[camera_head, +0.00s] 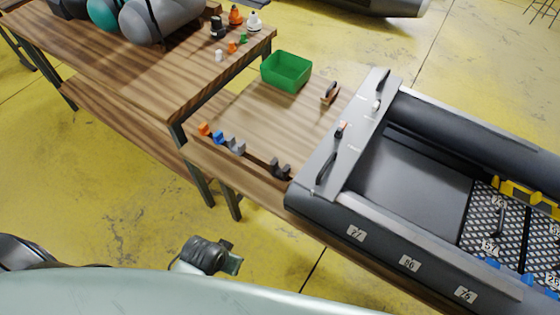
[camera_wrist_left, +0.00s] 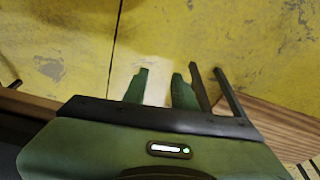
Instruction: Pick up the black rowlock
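The black rowlock (camera_head: 281,168) appears as a small dark piece near the front edge of the low wooden table (camera_head: 260,120), just left of the grey boat's end. It stands in a row with orange (camera_head: 204,128), blue (camera_head: 218,137) and grey (camera_head: 237,146) pieces. My left gripper (camera_head: 234,262) is over the floor in front of the table, apart from the rowlock. In the left wrist view its two green fingers (camera_wrist_left: 160,88) are apart with only floor between them. The rowlock is not recognisable in that view. My right gripper is not in view.
The grey inflatable boat (camera_head: 415,155) takes up the table's right side. A green bin (camera_head: 286,71) and a brown-handled tool (camera_head: 330,93) lie behind the row. A higher wooden table (camera_head: 150,75) stands at the left. Open yellow floor (camera_head: 110,200) lies in front.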

